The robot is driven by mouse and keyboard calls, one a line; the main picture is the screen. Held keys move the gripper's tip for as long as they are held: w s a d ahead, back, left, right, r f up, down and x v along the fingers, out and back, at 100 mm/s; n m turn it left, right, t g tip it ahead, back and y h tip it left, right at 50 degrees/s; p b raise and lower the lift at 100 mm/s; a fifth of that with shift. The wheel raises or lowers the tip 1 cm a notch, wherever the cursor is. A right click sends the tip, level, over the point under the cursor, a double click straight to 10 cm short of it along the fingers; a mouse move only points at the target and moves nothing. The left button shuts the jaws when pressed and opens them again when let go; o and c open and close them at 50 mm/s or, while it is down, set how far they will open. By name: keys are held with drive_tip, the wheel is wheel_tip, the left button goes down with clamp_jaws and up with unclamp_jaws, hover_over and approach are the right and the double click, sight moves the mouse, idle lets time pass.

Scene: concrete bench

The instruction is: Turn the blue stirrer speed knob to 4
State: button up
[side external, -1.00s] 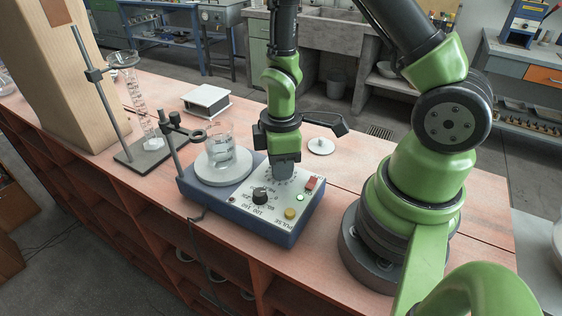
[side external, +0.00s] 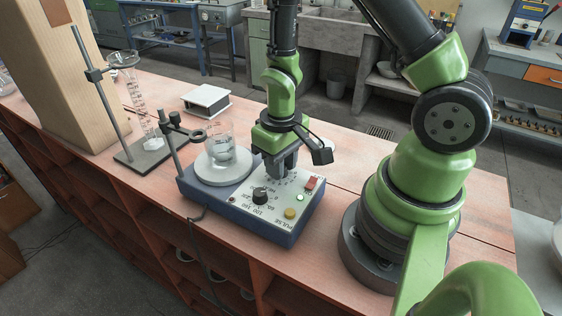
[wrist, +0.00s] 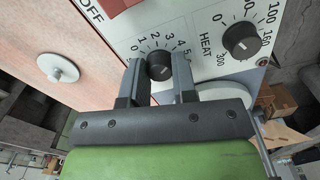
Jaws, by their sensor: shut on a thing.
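The stirrer (side external: 250,228) is a blue box with a white sloped top panel on the bench. In the wrist view its dark stirrer speed knob (wrist: 159,67) sits inside an arc of numbers from 0 to 5. A pale mark shows on the knob's face, but I cannot read surely which number it points to. My gripper (wrist: 160,82) has one finger on each side of this knob and is shut on it. In the side view my gripper (side external: 283,170) comes down from above and hides the knob.
A dark heat knob (wrist: 241,40) is close by on the same panel. A glass beaker (side external: 221,150) stands on the stirrer's round plate (side external: 218,174), next to a clamp stand (side external: 172,150). A red switch (side external: 311,183) and yellow button (side external: 290,213) are on the panel.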

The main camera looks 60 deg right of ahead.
drive_tip(key=shift+m, duration=0.7)
drive_tip(key=o, duration=0.9)
drive_tip(key=shift+o, duration=0.2)
drive_tip(key=shift+r, duration=0.15)
wheel_tip(320, 180, up, 10)
